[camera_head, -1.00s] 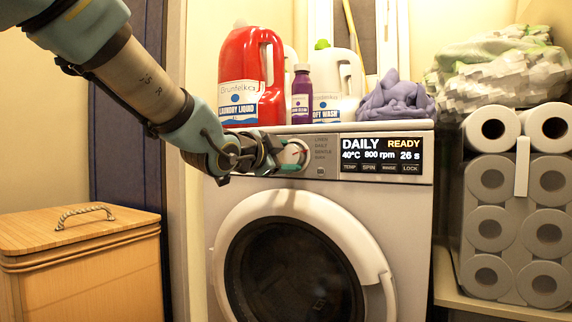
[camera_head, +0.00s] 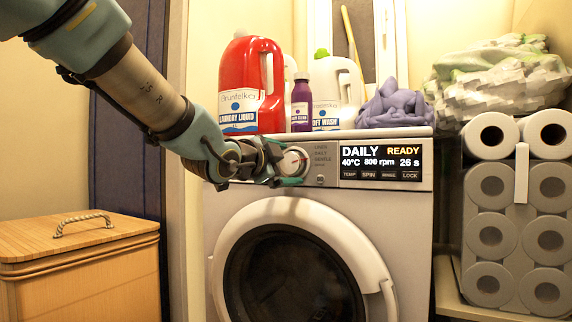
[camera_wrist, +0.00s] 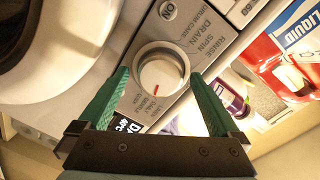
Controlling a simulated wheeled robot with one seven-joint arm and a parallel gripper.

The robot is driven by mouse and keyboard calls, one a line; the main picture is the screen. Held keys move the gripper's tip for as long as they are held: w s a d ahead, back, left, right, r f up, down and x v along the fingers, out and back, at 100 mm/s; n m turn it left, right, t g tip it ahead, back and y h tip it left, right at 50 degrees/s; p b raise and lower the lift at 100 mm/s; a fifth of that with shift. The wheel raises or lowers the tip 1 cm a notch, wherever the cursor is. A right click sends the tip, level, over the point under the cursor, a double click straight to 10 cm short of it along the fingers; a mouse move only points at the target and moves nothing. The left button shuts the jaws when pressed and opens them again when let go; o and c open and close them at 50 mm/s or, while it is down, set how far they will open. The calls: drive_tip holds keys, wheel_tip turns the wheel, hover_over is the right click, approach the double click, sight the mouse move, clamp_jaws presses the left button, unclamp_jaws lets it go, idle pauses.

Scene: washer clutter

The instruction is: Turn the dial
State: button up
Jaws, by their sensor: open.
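The dial (camera_wrist: 160,74) is a round white knob with a red mark on the washer's control panel. In the head view the dial (camera_head: 293,161) shows left of the display, partly behind my gripper. My gripper (camera_wrist: 157,88) is open, its green fingers on either side of the dial, with a gap visible to each side in the wrist view. In the head view my gripper (camera_head: 287,166) is at the panel; contact with the dial cannot be told. The washer (camera_head: 415,225) display (camera_head: 381,158) reads DAILY, READY, 40°C, 800 rpm, 26 s.
On the washer stand a red laundry jug (camera_head: 251,82), a purple bottle (camera_head: 301,99), a white jug (camera_head: 338,92) and a crumpled purple cloth (camera_head: 395,105). A wooden hamper (camera_head: 80,265) stands left. A rack of paper rolls (camera_head: 521,200) stands right. An ON button (camera_wrist: 168,11) is near the dial.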

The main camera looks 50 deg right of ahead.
drive_tip(key=p+v, duration=0.3)
drive_tip(key=v, duration=0.7)
drive_tip(key=shift+a, duration=0.4)
